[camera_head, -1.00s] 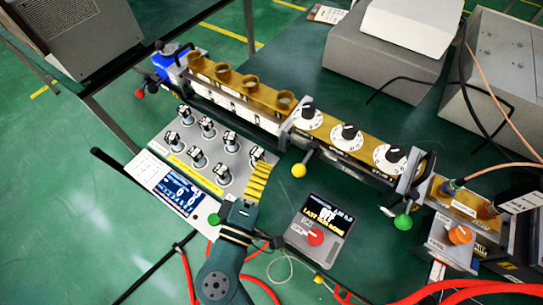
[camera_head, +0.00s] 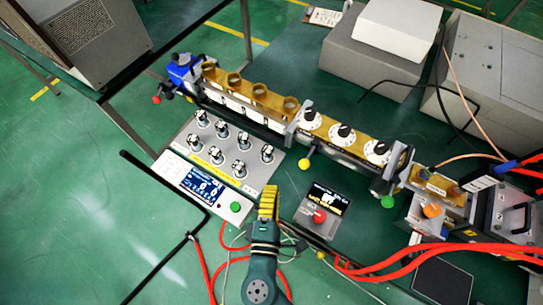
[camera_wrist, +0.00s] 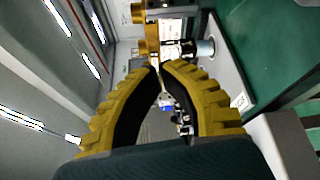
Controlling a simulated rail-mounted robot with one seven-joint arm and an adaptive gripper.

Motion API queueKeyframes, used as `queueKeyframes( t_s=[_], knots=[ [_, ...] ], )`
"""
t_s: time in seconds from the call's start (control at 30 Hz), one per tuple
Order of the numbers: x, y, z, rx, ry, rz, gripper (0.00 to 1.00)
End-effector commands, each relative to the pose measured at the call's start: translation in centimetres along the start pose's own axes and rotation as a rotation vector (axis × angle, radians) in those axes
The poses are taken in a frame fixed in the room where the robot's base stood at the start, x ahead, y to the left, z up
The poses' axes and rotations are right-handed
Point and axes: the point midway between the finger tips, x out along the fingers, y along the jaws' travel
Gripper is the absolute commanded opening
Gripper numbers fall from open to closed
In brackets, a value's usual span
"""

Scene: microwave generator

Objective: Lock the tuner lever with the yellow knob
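The yellow knob (camera_head: 304,164) is a small ball on the end of a short lever below the row of white dials, at the middle of the brass waveguide (camera_head: 355,151). My gripper (camera_head: 268,190) is below and left of the yellow knob, apart from it, near the right end of the grey knob panel. In the wrist view, the two ribbed yellow fingers (camera_wrist: 160,67) bow outward and their tips come together with nothing visible between them. The yellow knob cannot be made out in the wrist view.
A green knob (camera_head: 387,202) hangs at the right of the waveguide, and a red knob (camera_head: 157,99) at its left end. The grey panel (camera_head: 222,160) carries several upright knobs. A display box (camera_head: 325,207) stands right of my gripper. Red cables (camera_head: 400,265) lie at lower right.

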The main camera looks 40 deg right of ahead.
Motion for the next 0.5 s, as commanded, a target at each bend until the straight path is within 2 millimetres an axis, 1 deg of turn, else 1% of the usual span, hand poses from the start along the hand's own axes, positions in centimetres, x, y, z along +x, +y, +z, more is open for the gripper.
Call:
queueKeyframes(
  t_s=[0.03,0.17,0.5],
  knots=[
    [0.3,0.1,0.3,0.001,-0.007,-0.001,0.00],
    [1.9,-0.2,0.2,0.003,-0.010,0.000,0.00],
    [9.2,-0.1,0.2,0.004,-0.009,0.001,0.00]
  ],
)
